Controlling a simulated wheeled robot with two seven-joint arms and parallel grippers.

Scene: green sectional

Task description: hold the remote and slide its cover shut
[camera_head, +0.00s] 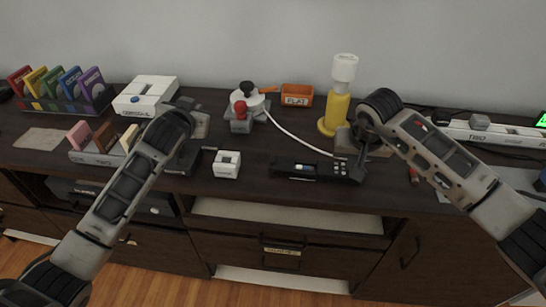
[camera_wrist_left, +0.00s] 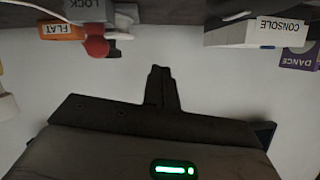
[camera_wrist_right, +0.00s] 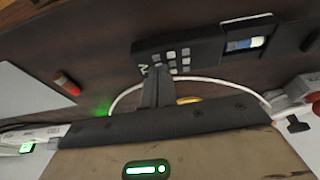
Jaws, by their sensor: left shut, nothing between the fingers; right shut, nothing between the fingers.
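The black remote (camera_head: 318,169) lies on the dark cabinet top, right of center. The right wrist view shows its grey keys (camera_wrist_right: 178,60) and an open bay with a blue-and-white battery (camera_wrist_right: 244,43) inside. A dark section lies beyond the bay; I cannot tell whether it is the cover. My right gripper (camera_head: 350,141) is shut and empty, near the keypad end. Its fingertips (camera_wrist_right: 158,70) overlap the remote's edge in the right wrist view; contact is unclear. My left gripper (camera_head: 203,124) is shut and empty, away from the remote. Its fingertips (camera_wrist_left: 160,72) show against the wall.
A small white cube (camera_head: 227,164) sits left of the remote. A white cable (camera_head: 290,132) curves behind the remote.

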